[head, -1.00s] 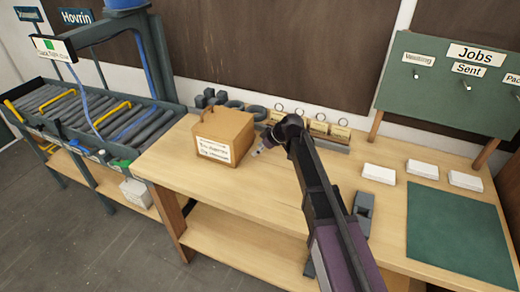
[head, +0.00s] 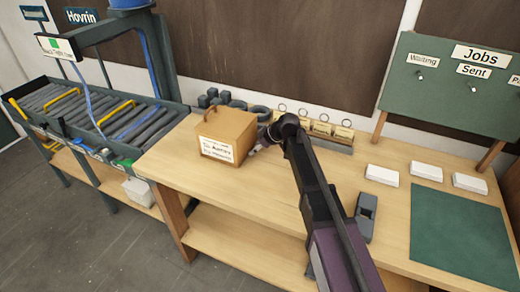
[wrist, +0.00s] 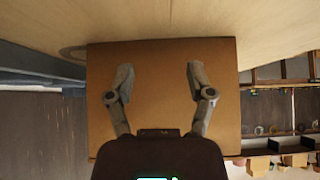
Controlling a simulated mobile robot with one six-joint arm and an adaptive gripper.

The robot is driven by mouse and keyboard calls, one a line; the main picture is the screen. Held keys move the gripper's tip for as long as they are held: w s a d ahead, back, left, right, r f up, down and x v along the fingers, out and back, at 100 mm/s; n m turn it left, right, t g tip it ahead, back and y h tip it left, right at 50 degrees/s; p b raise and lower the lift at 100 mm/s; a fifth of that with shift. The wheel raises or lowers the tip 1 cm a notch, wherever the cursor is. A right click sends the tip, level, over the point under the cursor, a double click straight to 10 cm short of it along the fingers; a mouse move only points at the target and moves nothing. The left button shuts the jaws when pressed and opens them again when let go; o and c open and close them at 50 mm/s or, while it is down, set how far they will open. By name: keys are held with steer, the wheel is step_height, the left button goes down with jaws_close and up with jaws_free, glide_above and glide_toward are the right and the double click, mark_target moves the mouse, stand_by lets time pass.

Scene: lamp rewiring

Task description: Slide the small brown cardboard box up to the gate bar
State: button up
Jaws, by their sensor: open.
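The small brown cardboard box (head: 233,125) stands upright on the wooden bench near its left end, with a white label on its front. My gripper (head: 252,152) is at the box's right side, very near or touching it. In the wrist view the box (wrist: 160,55) fills the middle, and my gripper's (wrist: 160,72) two fingers are spread apart in front of its face, with nothing between them. Whether they touch it I cannot tell. Yellow bars (head: 60,96) cross the roller conveyor left of the bench; which one is the gate bar I cannot tell.
The roller conveyor (head: 150,142) adjoins the bench's left end. White blocks (head: 382,174) and a green mat (head: 465,230) lie to the right. The bench front (head: 225,190) is clear.

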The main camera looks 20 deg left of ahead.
mark_target(248, 143)
steer(key=shift+w+a, duration=0.2)
steer(key=shift+a, duration=1.95)
steer(key=shift+w+a, duration=0.15)
steer(key=shift+a, duration=1.5)
steer(key=shift+w+a, duration=0.1)
steer(key=shift+a, duration=1.5)
steer(key=shift+w+a, duration=0.15)
steer(key=shift+a, duration=1.45)
steer(key=shift+w+a, duration=0.1)
steer(key=shift+a, duration=1.5)
steer(key=shift+w+a, duration=0.15)
steer(key=shift+a, duration=1.5)
steer(key=shift+w+a, duration=0.15)
steer(key=shift+a, duration=1.45)
